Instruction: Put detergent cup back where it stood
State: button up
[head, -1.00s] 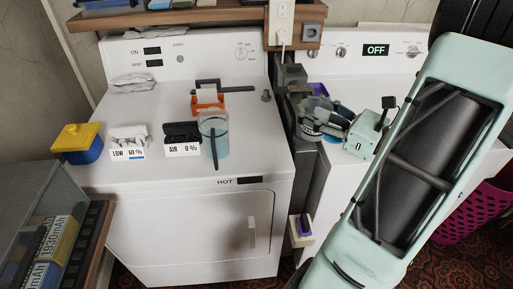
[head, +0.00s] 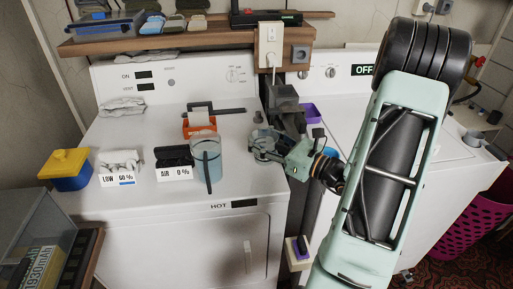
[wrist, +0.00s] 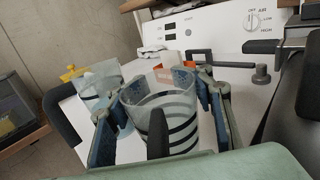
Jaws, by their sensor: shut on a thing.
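My gripper (head: 266,147) is shut on the detergent cup (wrist: 150,94), a clear cup with dark bands. In the wrist view it sits upright or nearly so between the two finger pads of my gripper (wrist: 162,104), with a dark upright piece at its near side. In the head view the cup (head: 262,142) is small and partly hidden by the fingers, over the right part of the left machine's white top (head: 130,195). I cannot tell whether its base touches the top. A bluish clear jug (head: 207,157) with a dark handle stands to its left.
An orange holder (head: 199,128) with a dark bar is behind the jug. Two labelled bins (head: 174,172) and a yellow-lidded blue box (head: 67,171) stand further left. Grey parts (head: 288,108) fill the gap between machines. The front right of the left top is clear.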

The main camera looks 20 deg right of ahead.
jog(key=f, duration=0.3)
jog(key=shift+w+a+f, duration=0.15)
jog(key=shift+w+f, duration=0.05)
jog(key=shift+w, duration=0.15)
jog(key=shift+f, duration=0.25)
jog(key=shift+f, duration=0.1)
jog(key=shift+f+b, duration=0.15)
jog(key=shift+b, duration=0.25)
jog(key=o, duration=1.8)
jog(key=shift+r, duration=0.3)
jog(key=v, duration=1.2)
jog(key=shift+b, duration=0.3)
